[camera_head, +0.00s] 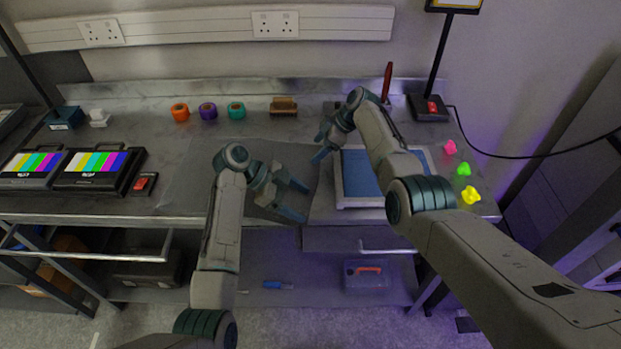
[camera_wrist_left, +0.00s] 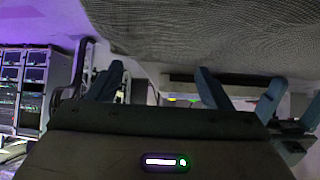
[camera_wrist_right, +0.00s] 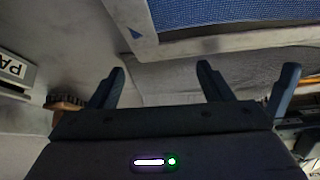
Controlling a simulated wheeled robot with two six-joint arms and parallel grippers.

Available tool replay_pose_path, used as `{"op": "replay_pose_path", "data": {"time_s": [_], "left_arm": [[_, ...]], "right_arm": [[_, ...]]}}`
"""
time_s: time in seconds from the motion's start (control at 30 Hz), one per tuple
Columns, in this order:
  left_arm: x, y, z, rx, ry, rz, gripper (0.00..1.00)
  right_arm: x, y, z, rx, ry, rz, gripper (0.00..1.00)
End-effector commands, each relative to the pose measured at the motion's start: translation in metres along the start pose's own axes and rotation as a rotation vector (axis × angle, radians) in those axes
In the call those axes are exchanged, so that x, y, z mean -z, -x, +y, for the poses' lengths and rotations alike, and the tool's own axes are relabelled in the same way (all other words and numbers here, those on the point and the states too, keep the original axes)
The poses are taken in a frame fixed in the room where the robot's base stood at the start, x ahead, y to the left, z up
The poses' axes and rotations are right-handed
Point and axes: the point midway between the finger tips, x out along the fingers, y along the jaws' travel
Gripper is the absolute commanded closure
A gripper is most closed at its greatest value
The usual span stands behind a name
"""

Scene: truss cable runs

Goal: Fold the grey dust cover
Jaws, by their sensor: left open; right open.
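The grey dust cover (camera_head: 290,158) lies on the metal bench, spread out flat as far as I can tell, left of a blue panel in a white frame. My left arm hides part of it. My left gripper (camera_head: 304,202) is open and empty at the cover's front right, near the bench's front edge. In the left wrist view dark grey woven cloth (camera_wrist_left: 210,35) fills the top, beyond the open fingers. My right gripper (camera_head: 319,147) is open and empty by the cover's back right, beside the framed panel. Its wrist view shows grey surface (camera_wrist_right: 200,75) past the fingers.
The white-framed blue panel (camera_head: 362,176) sits right of the cover. Orange, purple and teal rolls (camera_head: 208,111) and a brush (camera_head: 284,106) stand behind. Two colour-bar monitors (camera_head: 92,170) are at left. Small bright pieces (camera_head: 463,169) and a lamp base (camera_head: 430,107) are at right.

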Motion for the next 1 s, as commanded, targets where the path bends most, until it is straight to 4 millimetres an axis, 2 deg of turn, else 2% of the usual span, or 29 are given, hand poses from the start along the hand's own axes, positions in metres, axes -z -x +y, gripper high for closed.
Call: {"op": "replay_pose_path", "data": {"time_s": [0.47, 1.0], "left_arm": [[-0.004, -0.003, 0.0, 0.0, 0.001, -0.001, 0.27], [-0.004, -0.003, -0.03, 0.0, 0.001, -0.001, 0.8]], "right_arm": [[-0.003, -0.003, 0.0, 0.0, -0.001, -0.001, 0.27], [-0.003, -0.006, -0.029, 0.002, 0.001, 0.0, 0.8]]}}
